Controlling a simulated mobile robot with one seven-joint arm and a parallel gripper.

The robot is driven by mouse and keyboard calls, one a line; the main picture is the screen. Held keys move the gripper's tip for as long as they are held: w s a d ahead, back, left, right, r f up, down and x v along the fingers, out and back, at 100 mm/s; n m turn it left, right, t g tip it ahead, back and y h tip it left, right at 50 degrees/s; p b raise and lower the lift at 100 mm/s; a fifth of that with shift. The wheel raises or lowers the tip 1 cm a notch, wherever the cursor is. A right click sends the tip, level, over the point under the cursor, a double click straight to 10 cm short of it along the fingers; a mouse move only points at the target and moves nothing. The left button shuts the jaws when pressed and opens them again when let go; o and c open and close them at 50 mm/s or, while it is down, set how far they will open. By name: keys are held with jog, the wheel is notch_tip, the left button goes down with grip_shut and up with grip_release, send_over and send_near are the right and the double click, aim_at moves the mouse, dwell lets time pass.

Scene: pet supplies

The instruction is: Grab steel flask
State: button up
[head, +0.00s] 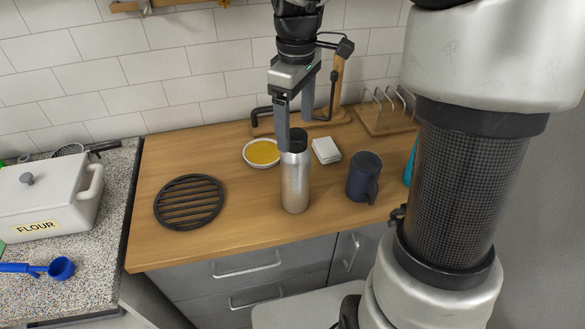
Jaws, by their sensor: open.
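The steel flask (295,184) stands upright on the wooden counter, near its front edge. It has a brushed silver body and a black cap. My gripper (293,145) points down above and at the flask, with its fingers apart. One finger shows in front of the cap's left side and the other shows farther right and behind. Nothing is seen clamped between them. I cannot tell from this view whether either finger touches the flask.
A dark mug (363,177) stands right of the flask, with white coasters (326,150) behind. A bowl with yellow contents (262,152) and a black round trivet (189,202) are to the left. A wooden rack (386,117) stands at the back right. A white flour bin (45,198) sits far left.

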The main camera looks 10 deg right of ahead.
aim_at(295, 173)
notch_tip(295, 173, down, 11)
jog(key=shift+w, duration=0.1)
dwell(0.4)
jog(key=c, duration=1.8)
